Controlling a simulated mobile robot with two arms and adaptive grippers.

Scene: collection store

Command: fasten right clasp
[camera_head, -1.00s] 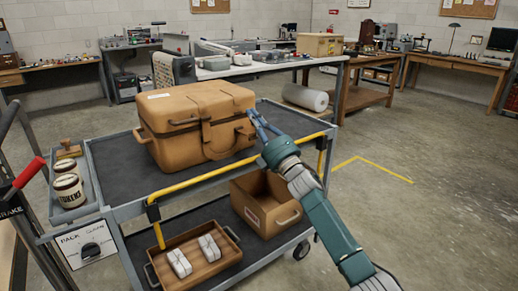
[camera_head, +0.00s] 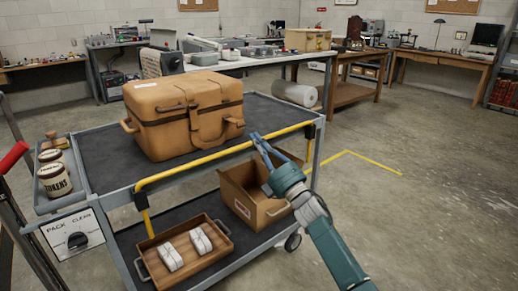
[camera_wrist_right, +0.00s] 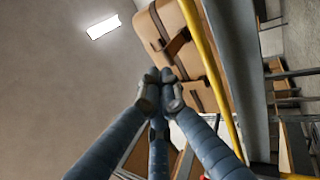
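A tan case (camera_head: 172,135) with a shut lid stands upright on the cart's top shelf. Its front has straps and a carrying handle; it also shows in the right wrist view (camera_wrist_right: 178,18). The right strap with its clasp (camera_head: 229,122) is near the case's right front end. The clasp is too small to tell whether it is fastened. My right gripper (camera_head: 260,140) is off the case's right front corner, apart from it and near the yellow rail. In the right wrist view its fingertips (camera_wrist_right: 160,80) meet with nothing seen between them. My left gripper is out of view.
The yellow rail (camera_head: 200,160) runs along the cart's front edge, between the case and my right arm. An open box (camera_head: 270,213) and a wooden tray (camera_head: 206,254) sit on the lower shelf. Jars (camera_head: 55,180) stand at the left. Floor at the right is clear.

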